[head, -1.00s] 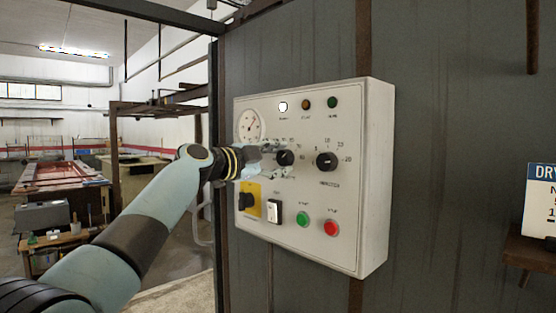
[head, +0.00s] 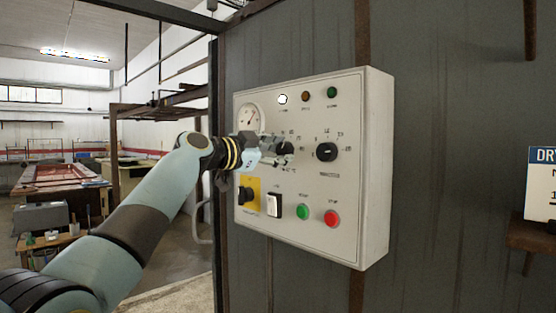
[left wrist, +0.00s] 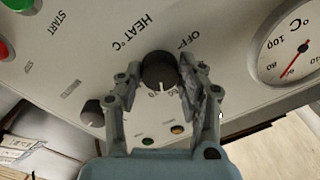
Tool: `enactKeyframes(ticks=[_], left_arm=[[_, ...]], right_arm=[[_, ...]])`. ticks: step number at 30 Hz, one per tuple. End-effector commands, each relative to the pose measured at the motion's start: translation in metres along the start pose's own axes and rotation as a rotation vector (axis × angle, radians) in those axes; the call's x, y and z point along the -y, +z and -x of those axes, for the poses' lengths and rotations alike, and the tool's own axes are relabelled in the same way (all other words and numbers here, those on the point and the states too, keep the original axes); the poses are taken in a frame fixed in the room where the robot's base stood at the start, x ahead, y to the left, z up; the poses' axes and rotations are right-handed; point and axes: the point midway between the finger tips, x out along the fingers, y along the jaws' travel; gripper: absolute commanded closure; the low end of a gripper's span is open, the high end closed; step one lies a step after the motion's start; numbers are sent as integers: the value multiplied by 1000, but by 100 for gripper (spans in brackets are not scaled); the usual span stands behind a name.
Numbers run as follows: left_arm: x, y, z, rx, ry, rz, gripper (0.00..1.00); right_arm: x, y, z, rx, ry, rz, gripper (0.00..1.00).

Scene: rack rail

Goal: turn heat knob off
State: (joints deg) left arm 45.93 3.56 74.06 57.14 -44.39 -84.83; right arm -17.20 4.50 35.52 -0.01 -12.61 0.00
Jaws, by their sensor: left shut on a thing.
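The heat knob (head: 287,149) is a round black knob in the middle of the grey control panel. In the left wrist view the knob (left wrist: 158,70) sits beside the upside-down words HEAT °C and OFF. My left gripper (head: 279,150) reaches in from the left and is shut on the knob. In the left wrist view its two fingers (left wrist: 162,86) stand one on each side of the knob. My right gripper is not in view.
Another black knob (head: 327,152) is to the right on the panel (head: 377,170). Below are a green button (head: 303,212), a red button (head: 331,219), a rocker switch (head: 274,204) and a yellow-backed switch (head: 249,196). A round gauge (head: 250,118) is at upper left.

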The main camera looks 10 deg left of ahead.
Motion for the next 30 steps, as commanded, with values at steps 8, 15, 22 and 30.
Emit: enactKeyframes(ticks=[8, 15, 22, 30], left_arm=[[-2, 2, 0, 2, 3, 261, 94], [-2, 1, 0, 2, 2, 491, 94], [-2, 0, 0, 3, 2, 710, 94], [-2, 0, 0, 5, 3, 967, 94]], right_arm=[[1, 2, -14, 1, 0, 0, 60], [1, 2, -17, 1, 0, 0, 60], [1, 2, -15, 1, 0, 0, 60], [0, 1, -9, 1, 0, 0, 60]])
